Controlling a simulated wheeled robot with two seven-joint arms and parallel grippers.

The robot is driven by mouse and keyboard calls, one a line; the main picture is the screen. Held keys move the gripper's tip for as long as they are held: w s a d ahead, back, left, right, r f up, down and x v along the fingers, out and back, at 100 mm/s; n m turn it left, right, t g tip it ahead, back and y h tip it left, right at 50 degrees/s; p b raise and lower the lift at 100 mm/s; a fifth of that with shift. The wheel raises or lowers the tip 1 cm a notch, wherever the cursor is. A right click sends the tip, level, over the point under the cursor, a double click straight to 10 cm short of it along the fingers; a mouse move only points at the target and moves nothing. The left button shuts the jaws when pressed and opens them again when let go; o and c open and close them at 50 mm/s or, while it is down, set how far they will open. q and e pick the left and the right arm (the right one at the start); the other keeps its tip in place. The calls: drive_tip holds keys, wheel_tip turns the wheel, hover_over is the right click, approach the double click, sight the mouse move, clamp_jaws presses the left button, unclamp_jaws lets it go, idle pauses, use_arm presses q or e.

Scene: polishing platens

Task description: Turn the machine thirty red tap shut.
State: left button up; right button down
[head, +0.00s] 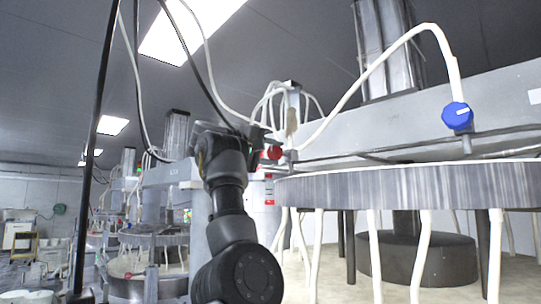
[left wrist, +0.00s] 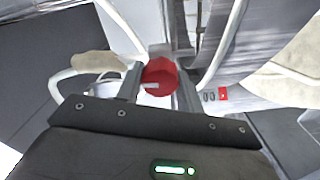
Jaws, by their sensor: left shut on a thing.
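The red tap (head: 271,153) is on the grey machine at the middle of the head view, beside several white hoses. In the left wrist view the round red tap (left wrist: 159,76) sits between the two fingers, with a short pale mark on its face. My left gripper (left wrist: 160,84) is shut on the red tap. In the head view my left arm rises from the bottom centre and the left gripper (head: 256,152) reaches the tap, its fingers partly hidden by the wrist. My right gripper is not in view.
A blue tap (head: 457,116) hangs on a white hose at the right. A large round platen (head: 400,187) fills the right side, with white hoses below it. A red label (head: 269,190) is on the machine below the red tap. More machines (head: 150,240) stand at the left.

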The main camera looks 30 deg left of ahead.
use_arm(q)
drive_tip(key=shift+n, duration=0.7)
drive_tip(key=o, duration=1)
drive_tip(key=shift+w+d, duration=0.2)
drive_tip(key=shift+w, duration=0.05)
drive_tip(key=shift+s+a, duration=0.1)
drive_tip(key=shift+s+a+f+b, duration=0.1)
drive_tip(key=shift+s+b, duration=0.1)
drive_tip(key=shift+b, duration=0.15)
drive_tip(key=b+v, duration=0.6)
drive_tip(key=v, duration=0.4)
